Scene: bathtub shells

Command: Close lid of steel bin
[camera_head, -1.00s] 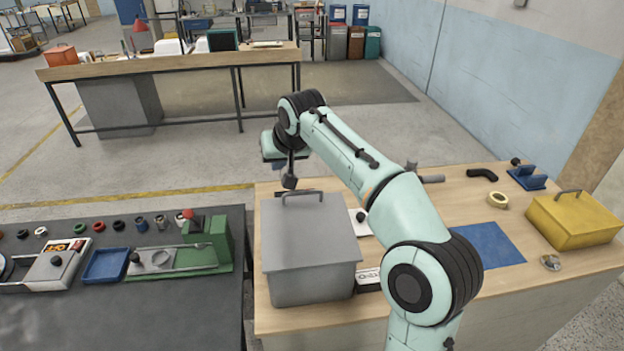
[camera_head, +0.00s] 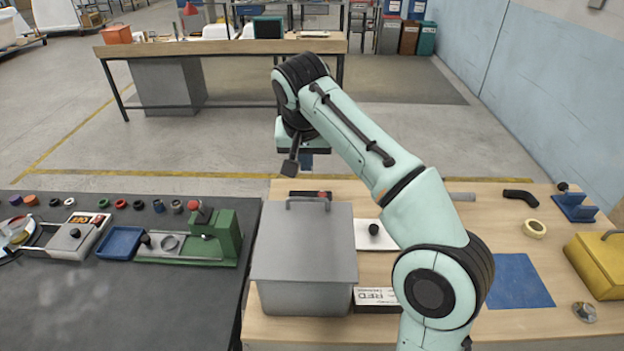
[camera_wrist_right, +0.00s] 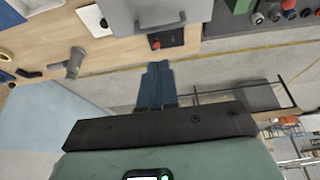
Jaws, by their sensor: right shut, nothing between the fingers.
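The grey steel bin (camera_head: 305,297) stands at the left end of the wooden table. Its lid (camera_head: 303,245) lies flat across the top and looks shut. The lid's handle (camera_head: 309,202) is at the far edge; it also shows at the top of the right wrist view (camera_wrist_right: 160,26). My right gripper (camera_head: 308,161) is beyond the bin, above its far edge in the picture and apart from the handle. In the right wrist view its blue fingers (camera_wrist_right: 156,72) are together and empty. My left gripper is not in view.
The wooden table also holds a yellow bin (camera_head: 598,263), a blue mat (camera_head: 520,282), a tape roll (camera_head: 535,229) and a white box (camera_head: 376,297) beside the steel bin. A dark table (camera_head: 110,300) with a green device (camera_head: 215,240) stands left. Open floor lies beyond both tables.

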